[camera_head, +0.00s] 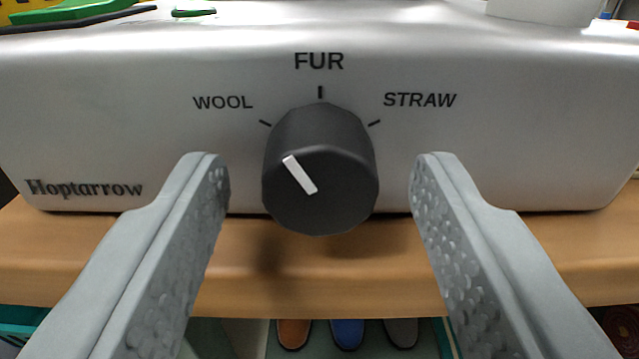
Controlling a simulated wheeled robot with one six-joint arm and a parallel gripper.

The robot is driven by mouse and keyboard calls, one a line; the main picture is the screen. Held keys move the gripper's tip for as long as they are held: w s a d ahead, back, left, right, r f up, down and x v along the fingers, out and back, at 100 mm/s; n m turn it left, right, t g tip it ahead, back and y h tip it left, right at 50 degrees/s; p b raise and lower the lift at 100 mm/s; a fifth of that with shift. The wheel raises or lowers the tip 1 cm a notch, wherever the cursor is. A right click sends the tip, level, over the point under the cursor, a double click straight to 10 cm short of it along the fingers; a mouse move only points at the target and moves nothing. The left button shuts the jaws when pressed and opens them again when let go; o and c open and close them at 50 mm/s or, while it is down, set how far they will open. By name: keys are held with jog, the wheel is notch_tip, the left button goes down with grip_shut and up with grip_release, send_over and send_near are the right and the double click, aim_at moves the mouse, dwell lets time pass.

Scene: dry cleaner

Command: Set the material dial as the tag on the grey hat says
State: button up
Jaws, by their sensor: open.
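The material dial is a dark grey round knob (320,200) on the front of a silver machine (520,150) lettered "Hoptarrow". Its white pointer mark slants to the upper left, towards the WOOL (222,102) side. FUR (319,61) is printed straight above the knob and STRAW (420,100) at the upper right, each with a short tick. My gripper (320,170) is open, with one grey finger on each side of the knob and a visible gap to it on both sides. The grey hat and its tag are not in view.
The machine stands on a wooden counter (330,265). Below the counter edge, brown (293,333), blue (347,333) and grey (400,332) rounded items show. Green things (80,10) and a white object (545,10) are partly visible at the top.

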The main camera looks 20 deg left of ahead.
jog(key=c, duration=1)
jog(key=shift+o, duration=0.2)
jog(key=shift+n, duration=3)
jog(key=o, duration=1)
jog(key=shift+c, duration=0.2)
